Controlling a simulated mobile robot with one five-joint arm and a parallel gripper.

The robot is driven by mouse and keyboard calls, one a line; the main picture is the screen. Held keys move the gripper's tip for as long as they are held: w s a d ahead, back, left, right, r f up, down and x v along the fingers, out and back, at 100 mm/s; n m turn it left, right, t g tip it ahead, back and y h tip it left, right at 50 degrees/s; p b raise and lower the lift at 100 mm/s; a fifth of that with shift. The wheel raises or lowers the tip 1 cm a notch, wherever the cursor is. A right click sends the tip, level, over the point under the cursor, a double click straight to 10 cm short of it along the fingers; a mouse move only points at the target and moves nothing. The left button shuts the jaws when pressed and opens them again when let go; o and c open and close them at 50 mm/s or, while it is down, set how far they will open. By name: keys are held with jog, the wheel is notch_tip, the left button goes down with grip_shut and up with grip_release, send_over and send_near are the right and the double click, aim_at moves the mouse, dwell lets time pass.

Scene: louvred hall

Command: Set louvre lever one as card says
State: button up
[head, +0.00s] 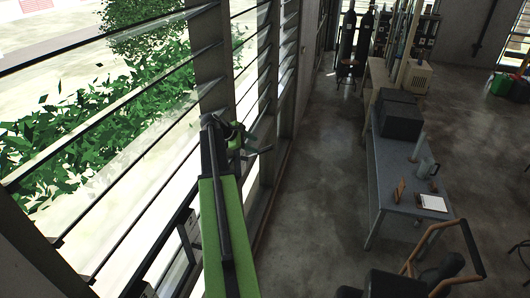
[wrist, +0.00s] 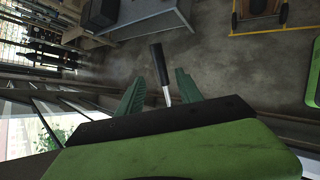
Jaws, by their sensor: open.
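A lever with a black grip and a bright metal shaft (wrist: 160,68) shows in the wrist view, between the two green fingers of my gripper (wrist: 159,72). The fingers are apart, with a gap on each side of the lever. In the head view my gripper (head: 243,138) is at the end of my green arm, beside the louvre frame (head: 213,75). The lever is hard to make out there. A white sheet on a board (head: 432,202) lies on the grey table; its writing is too small to read, and I cannot tell if it is the card.
The grey table (head: 385,165) on the right bears a dark box (head: 401,120), a pale jug (head: 426,168) and a small brown item (head: 399,191). A cart with a brown handle (head: 435,240) stands at the lower right. Bare floor (head: 325,190) lies between louvres and table.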

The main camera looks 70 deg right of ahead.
aim_at(264, 149)
jog(key=b+x, duration=0.5)
jog(key=x, duration=0.3)
jog(key=shift+s+f, duration=0.1)
jog(key=shift+f, duration=0.05)
jog(key=shift+s+d+f, duration=0.1)
jog(key=shift+s+d, duration=0.1)
jog(key=shift+d, duration=0.05)
grip_shut()
dwell(1.0)
